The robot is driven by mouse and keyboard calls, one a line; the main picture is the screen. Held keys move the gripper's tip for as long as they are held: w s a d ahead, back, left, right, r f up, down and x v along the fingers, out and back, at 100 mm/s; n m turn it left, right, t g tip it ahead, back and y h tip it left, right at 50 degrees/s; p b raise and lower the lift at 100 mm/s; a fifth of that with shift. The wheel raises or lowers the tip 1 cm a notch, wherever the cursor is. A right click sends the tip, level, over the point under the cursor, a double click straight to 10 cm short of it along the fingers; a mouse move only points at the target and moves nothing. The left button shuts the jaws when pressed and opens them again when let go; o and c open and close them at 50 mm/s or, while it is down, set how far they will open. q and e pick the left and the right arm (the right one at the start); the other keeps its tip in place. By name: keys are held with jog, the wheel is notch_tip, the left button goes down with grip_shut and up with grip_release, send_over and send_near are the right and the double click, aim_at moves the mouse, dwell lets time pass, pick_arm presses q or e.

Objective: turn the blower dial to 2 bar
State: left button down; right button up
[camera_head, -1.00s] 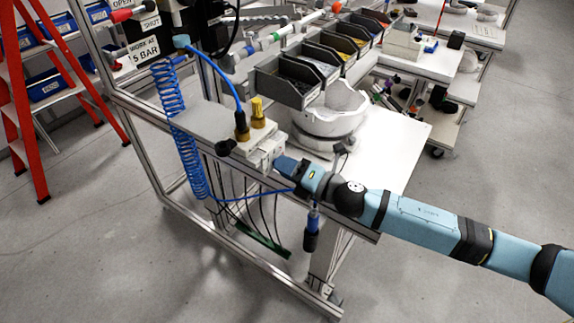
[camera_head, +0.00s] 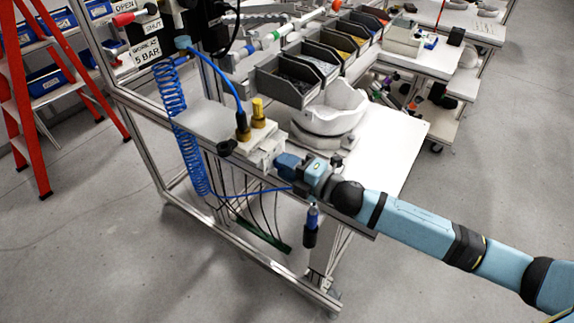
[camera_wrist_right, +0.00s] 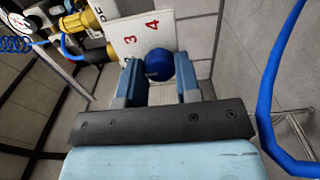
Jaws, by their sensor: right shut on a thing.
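In the right wrist view a round blue dial (camera_wrist_right: 158,63) sits beside a white scale plate (camera_wrist_right: 143,37) with red numerals, of which 3 and 4 read clearly. A further numeral is partly covered near the left finger. My right gripper (camera_wrist_right: 159,76) has a finger on each side of the dial and is shut on it. I cannot make out a pointer mark on the dial. In the head view my right gripper (camera_head: 281,163) reaches the pale block (camera_head: 262,150) at the bench's near edge, and the dial cannot be told apart there. My left gripper is out of view.
A round gauge (camera_wrist_right: 14,27) and brass fittings (camera_wrist_right: 90,22) show at the wrist view's upper left. A blue hose (camera_wrist_right: 266,100) curves at its right. In the head view, a pale helmet shell (camera_head: 335,105) and grey bins (camera_head: 288,80) stand beyond my gripper; a coiled hose (camera_head: 180,125) hangs left.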

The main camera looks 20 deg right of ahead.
jog(key=o, duration=0.9)
jog(key=shift+o, duration=0.2)
jog(key=b+v, duration=0.3)
jog(key=v, duration=1)
jog(key=shift+s+d+b, duration=0.25)
jog(key=shift+s+b, duration=0.05)
jog(key=shift+b, duration=0.1)
jog(key=s+a+f+m+g+h+p, duration=0.1)
jog(key=s+f+m+h, duration=0.1)
jog(key=s+f+m, duration=0.2)
jog(key=s+a+f+m+g+h+p, duration=0.1)
jog(key=s+f+m, duration=0.4)
jog(key=f+m, duration=0.5)
jog(key=s+a+f+m+g+h+p, duration=0.1)
jog(key=s+a+f+m+h, duration=0.2)
jog(key=f+m, duration=0.4)
jog(key=shift+s+a+f+m+h, duration=0.2)
jog(key=shift+s+f+m+h, duration=0.15)
jog(key=shift+s+m+h, duration=0.5)
